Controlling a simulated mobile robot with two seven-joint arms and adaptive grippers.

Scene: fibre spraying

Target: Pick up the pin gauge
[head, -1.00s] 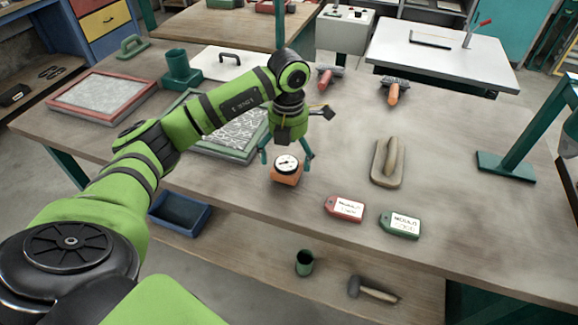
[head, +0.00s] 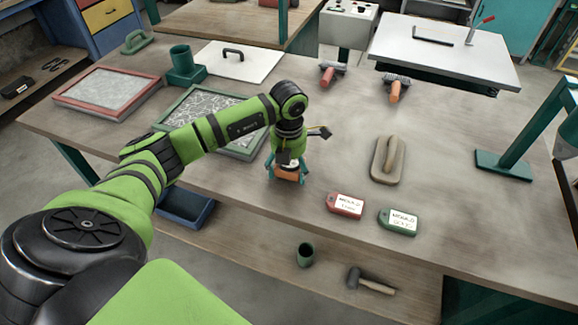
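The pin gauge (head: 287,176) is a small orange block with a round white dial on top. It stands near the front edge of the workbench, left of the red tag. My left gripper (head: 287,180) points down over it, with one teal finger on each side of the block. The gripper body hides most of the dial. I cannot tell whether the fingers touch the block or stand just apart from it. My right gripper is not in view.
A red tag (head: 346,205) and a green tag (head: 398,222) lie right of the gauge, with a wooden float (head: 388,160) behind. A green-framed tray (head: 240,140) lies behind my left arm. The bench (head: 470,215) is clear at the front right.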

